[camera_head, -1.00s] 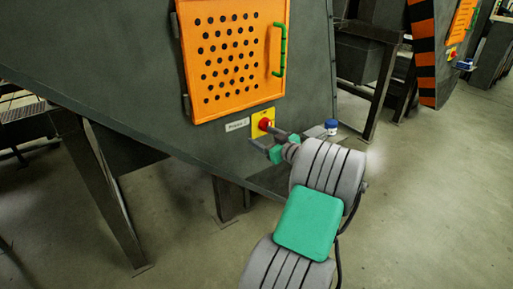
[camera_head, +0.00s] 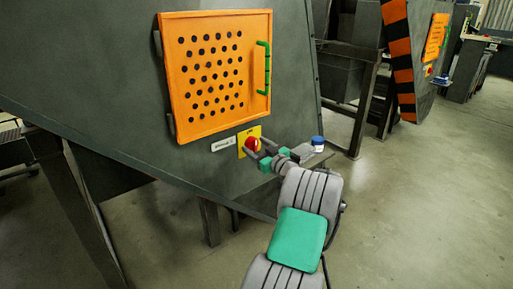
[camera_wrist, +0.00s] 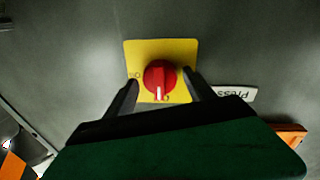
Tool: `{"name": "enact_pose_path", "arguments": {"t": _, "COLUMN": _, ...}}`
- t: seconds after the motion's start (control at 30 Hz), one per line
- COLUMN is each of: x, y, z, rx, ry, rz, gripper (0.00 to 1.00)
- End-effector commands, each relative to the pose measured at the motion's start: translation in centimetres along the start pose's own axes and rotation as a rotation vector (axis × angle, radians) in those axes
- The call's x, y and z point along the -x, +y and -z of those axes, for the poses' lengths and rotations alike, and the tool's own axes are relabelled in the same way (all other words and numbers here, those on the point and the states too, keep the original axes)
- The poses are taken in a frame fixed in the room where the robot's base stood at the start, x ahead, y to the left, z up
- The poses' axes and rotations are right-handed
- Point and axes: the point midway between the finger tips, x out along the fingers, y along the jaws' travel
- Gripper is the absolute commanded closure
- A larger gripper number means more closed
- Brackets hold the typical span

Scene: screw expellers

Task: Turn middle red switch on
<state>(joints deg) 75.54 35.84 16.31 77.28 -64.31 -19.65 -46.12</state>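The red rotary switch (camera_head: 251,144) sits on a yellow plate (camera_head: 241,152) on the dark grey machine wall, below the orange door. In the wrist view the red knob (camera_wrist: 160,75) shows a white mark pointing down in the picture, toward my gripper's body. My gripper (camera_head: 259,149) is in front of the switch. Whether the tips reach the knob's depth is hard to tell.
A white label (camera_head: 237,144) is left of the plate. The perforated orange door (camera_head: 218,75) with a green handle (camera_head: 266,68) is above. A blue-and-white round object (camera_head: 317,144) is right of my gripper. Another machine with an orange panel (camera_head: 436,38) stands behind; open floor is at right.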

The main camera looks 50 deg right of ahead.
Motion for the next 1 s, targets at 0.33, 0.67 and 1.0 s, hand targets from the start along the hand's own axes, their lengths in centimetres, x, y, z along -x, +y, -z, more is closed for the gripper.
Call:
{"name": "enact_pose_path", "arguments": {"t": 0.33, "x": 0.01, "y": -0.03, "z": 0.00, "rx": 0.000, "ry": 0.000, "rz": 0.001, "gripper": 0.67}}
{"name": "enact_pose_path", "arguments": {"t": 0.67, "x": 0.02, "y": -0.02, "z": 0.00, "rx": 0.000, "ry": 0.000, "rz": 0.000, "gripper": 0.94}}
{"name": "enact_pose_path", "arguments": {"t": 1.0, "x": 0.03, "y": 0.01, "z": 0.07, "rx": -0.045, "ry": -0.005, "rz": 0.001, "gripper": 0.94}}
